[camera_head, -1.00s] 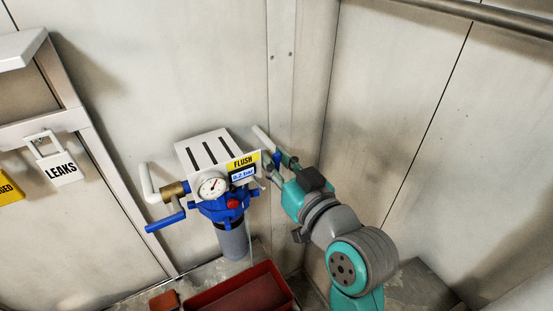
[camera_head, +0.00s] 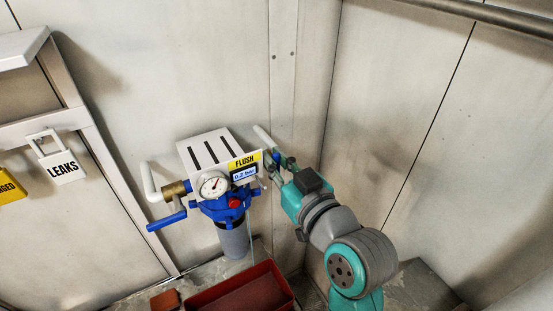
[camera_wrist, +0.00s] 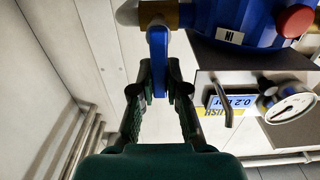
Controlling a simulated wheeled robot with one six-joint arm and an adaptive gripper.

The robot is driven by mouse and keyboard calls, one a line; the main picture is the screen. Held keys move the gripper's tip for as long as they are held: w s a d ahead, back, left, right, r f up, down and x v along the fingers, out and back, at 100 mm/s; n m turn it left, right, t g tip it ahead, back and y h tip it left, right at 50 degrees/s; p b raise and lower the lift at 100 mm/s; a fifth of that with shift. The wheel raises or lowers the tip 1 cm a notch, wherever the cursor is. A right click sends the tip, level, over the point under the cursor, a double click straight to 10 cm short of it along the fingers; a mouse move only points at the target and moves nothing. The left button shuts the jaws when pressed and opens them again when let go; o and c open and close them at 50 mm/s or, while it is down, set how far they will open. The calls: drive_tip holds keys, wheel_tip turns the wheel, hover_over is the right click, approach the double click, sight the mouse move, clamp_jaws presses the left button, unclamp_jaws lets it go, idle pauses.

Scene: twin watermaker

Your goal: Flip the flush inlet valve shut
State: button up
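The flush filter unit is a blue housing (camera_head: 222,206) with a white gauge, a yellow FLUSH label (camera_head: 244,160) and a 0.2 bar display. In the wrist view its blue body carries an IN tag (camera_wrist: 230,37). Beside that tag, a blue valve lever (camera_wrist: 158,62) hangs from a brass fitting (camera_wrist: 158,13). My gripper (camera_wrist: 160,88) has one dark finger on each side of this lever and looks closed on it. In the head view my gripper (camera_head: 273,163) is at the unit's right side and partly hides the lever.
A second blue lever (camera_head: 167,220) sticks out on the unit's left by a brass valve. A red tray (camera_head: 245,290) lies below. The wall corner is close behind my arm.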

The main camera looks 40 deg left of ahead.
drive_tip(key=shift+o, duration=0.7)
drive_tip(key=v, duration=1.2)
